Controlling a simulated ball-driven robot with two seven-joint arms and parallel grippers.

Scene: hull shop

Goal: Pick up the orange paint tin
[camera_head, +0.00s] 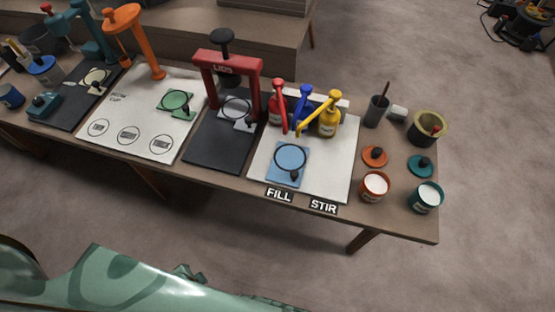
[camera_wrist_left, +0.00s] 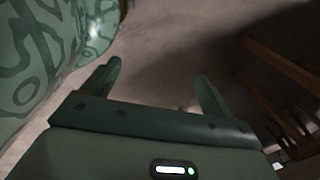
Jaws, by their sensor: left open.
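The orange paint tin (camera_head: 374,187) stands upright and open near the front right of the workbench in the head view, with pale contents showing at its top. An orange lid with a dark knob (camera_head: 375,156) lies just behind it. My left gripper (camera_wrist_left: 160,85) is open and empty in the left wrist view, its two fingers apart over bare floor. The tin does not show in that view. Neither gripper is clearly visible in the head view, and my right gripper is not seen.
A teal tin (camera_head: 426,197) stands right of the orange one, with a teal lid (camera_head: 421,166) behind. A brass-coloured pot (camera_head: 427,128) and a dark cup with a stick (camera_head: 376,110) stand further back. FILL and STIR labels (camera_head: 323,206) mark the front edge. Floor in front is clear.

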